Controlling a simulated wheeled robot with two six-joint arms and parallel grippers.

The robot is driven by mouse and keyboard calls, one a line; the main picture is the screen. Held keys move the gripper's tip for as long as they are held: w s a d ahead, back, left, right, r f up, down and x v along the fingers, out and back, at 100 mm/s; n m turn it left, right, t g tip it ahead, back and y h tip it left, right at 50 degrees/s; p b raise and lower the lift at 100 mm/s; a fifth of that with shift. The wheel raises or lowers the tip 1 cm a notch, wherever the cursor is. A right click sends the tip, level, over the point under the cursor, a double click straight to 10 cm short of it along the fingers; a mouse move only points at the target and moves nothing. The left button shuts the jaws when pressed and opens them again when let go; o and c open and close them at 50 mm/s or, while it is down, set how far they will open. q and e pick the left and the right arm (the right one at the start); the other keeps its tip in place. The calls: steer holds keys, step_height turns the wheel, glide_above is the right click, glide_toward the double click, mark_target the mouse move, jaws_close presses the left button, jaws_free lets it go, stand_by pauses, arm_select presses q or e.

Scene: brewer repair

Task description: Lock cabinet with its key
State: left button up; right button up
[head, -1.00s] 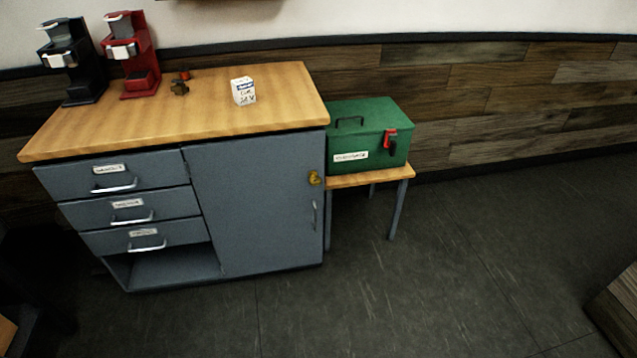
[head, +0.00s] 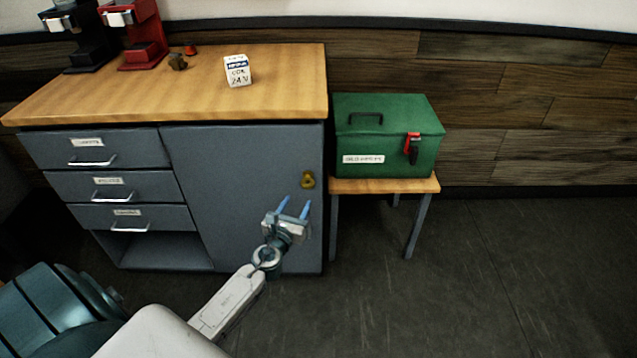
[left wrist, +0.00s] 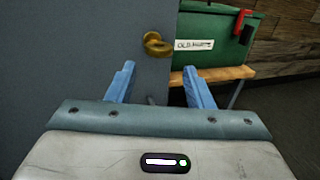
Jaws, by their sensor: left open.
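The grey cabinet (head: 240,180) has a closed door on its right half. A brass key or lock piece (head: 308,180) sits at the door's upper right edge; it also shows in the left wrist view (left wrist: 156,44). I cannot tell key from lock plate. My left gripper (head: 294,207) is open and empty in front of the door, just below and left of the brass piece. In the left wrist view the blue fingers (left wrist: 160,83) are spread, with the brass piece beyond them and apart from them. The door handle is mostly hidden behind the gripper. My right gripper is not in view.
A green toolbox (head: 385,135) with a red latch stands on a small wooden table (head: 400,186) right of the cabinet. Coffee brewers, small brown and red parts (head: 178,61) and a white calendar block (head: 237,71) stand on the cabinet top. Floor at right is clear.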

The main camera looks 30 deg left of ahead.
mark_target(305, 188)
arm_select(q)
steer(key=x, duration=0.8)
steer(key=shift+w+a+f+b, duration=0.1)
steer(key=shift+w+a+b, duration=0.1)
steer(key=shift+b, duration=0.15)
steer(key=shift+x, duration=0.8)
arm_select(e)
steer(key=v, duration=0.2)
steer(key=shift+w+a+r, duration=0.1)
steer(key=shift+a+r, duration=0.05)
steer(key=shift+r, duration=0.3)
arm_select(q)
steer(key=c, duration=0.7)
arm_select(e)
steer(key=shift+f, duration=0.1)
